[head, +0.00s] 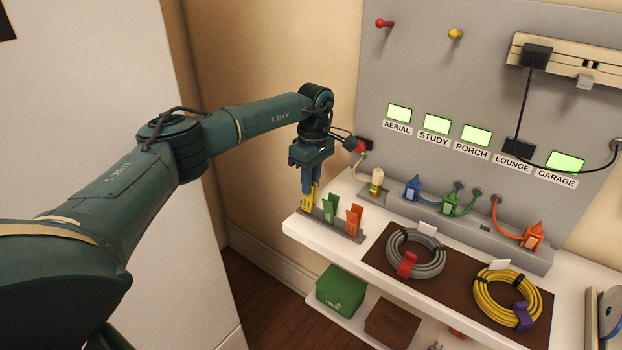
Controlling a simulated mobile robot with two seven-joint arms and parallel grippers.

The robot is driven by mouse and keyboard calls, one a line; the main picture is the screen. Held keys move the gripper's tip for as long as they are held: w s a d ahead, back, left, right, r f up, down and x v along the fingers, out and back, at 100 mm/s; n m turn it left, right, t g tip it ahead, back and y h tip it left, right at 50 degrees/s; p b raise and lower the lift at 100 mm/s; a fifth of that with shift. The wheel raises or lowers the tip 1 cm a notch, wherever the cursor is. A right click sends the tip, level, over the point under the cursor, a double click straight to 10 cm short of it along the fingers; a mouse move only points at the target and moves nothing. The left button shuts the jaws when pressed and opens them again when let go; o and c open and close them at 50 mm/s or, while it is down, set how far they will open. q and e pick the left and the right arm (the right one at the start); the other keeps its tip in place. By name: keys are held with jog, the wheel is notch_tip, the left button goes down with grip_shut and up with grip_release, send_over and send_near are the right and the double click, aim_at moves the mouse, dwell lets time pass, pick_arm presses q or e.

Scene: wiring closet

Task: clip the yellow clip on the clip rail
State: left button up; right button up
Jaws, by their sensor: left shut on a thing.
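The yellow clip (307,200) is between the fingertips of my left gripper (311,188), which is shut on it and points down. The clip is at the left end of a low grey rail (345,233) on the white shelf. Whether it touches the rail or is just above it, I cannot tell. A green clip (330,208) and an orange clip (354,219) stand on the same rail to the right. The gripper's fingers hide part of the yellow clip. My right gripper is not in view.
Behind the rail a grey box (460,228) carries colored plugs and cables. Grey (392,245) and yellow (483,292) cable coils lie on a brown mat (455,273). A cream wall rail (567,57) is at upper right. A green box (341,289) is on the lower shelf.

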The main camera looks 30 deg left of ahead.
pick_arm(q)
jog(key=shift+f, duration=0.2)
jog(key=o, duration=1.1)
jog(key=shift+s, duration=0.15)
jog(key=shift+r, duration=0.1)
jog(key=shift+r+p, duration=1.85)
jog(key=shift+r, duration=0.35)
